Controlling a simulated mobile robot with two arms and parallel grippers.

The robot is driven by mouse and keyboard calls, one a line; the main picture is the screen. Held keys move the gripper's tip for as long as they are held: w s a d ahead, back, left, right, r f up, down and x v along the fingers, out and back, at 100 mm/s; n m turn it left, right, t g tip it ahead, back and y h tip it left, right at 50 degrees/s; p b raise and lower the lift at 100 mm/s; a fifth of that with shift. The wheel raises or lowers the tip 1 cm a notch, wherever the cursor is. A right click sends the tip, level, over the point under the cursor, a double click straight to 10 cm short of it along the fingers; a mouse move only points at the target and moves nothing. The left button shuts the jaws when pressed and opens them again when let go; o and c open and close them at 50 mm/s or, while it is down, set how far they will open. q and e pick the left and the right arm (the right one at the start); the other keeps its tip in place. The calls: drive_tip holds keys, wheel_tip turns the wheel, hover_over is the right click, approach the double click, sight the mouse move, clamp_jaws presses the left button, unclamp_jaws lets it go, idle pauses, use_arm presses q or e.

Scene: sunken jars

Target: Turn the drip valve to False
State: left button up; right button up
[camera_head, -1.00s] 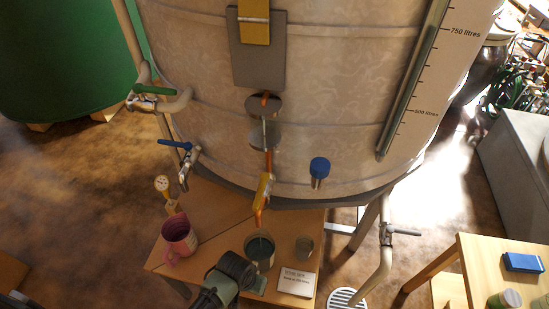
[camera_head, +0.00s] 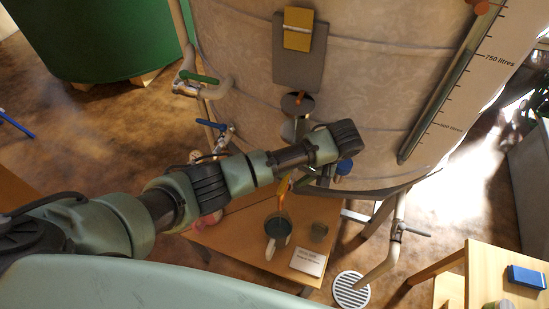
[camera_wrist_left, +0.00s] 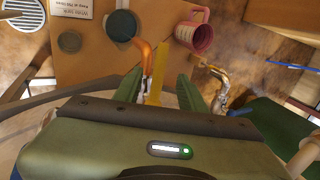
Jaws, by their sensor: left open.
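An orange spout with a yellow lever (camera_head: 284,186), apparently the drip valve, hangs at the front of the big pale tank (camera_head: 370,70) above a dark-filled cup (camera_head: 277,228). My left arm reaches across in front of the tank and partly hides the valve's upper part. My left gripper (camera_wrist_left: 158,90) is open in the left wrist view. The yellow lever (camera_wrist_left: 157,72) shows between its two green fingers, with the orange spout (camera_wrist_left: 146,52) beside it. Whether a finger touches the lever I cannot tell. My right gripper is not in view.
A wooden table (camera_head: 240,240) under the tank holds a pink mug (camera_head: 212,219), partly behind my arm, a small jar (camera_head: 318,232) and a card (camera_head: 308,261). A blue-handled tap (camera_head: 226,130) is left of the valve. A drain grate (camera_head: 351,289) is on the floor.

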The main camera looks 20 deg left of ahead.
sight(284, 183)
use_arm(q)
drive_tip(key=x, duration=0.3)
drive_tip(key=shift+s+a+f, duration=0.1)
drive_tip(key=shift+a+f, duration=0.15)
drive_tip(key=shift+f, duration=0.1)
drive_tip(key=shift+a+f, duration=0.1)
drive_tip(key=shift+f, duration=0.4)
clamp_jaws()
drive_tip(key=shift+a, duration=0.25)
drive_tip(key=w+a+m+t+h, duration=0.5)
drive_tip(key=w+a+m, duration=0.1)
drive_tip(key=m, duration=1.2)
drive_tip(key=shift+w+a+m+h, duration=0.3)
drive_tip(key=shift+w+a, duration=0.1)
drive_tip(key=shift+a, duration=0.35)
drive_tip(key=shift+c, duration=1.1)
unclamp_jaws()
drive_tip(key=o, duration=0.3)
drive_tip(key=shift+w, duration=0.25)
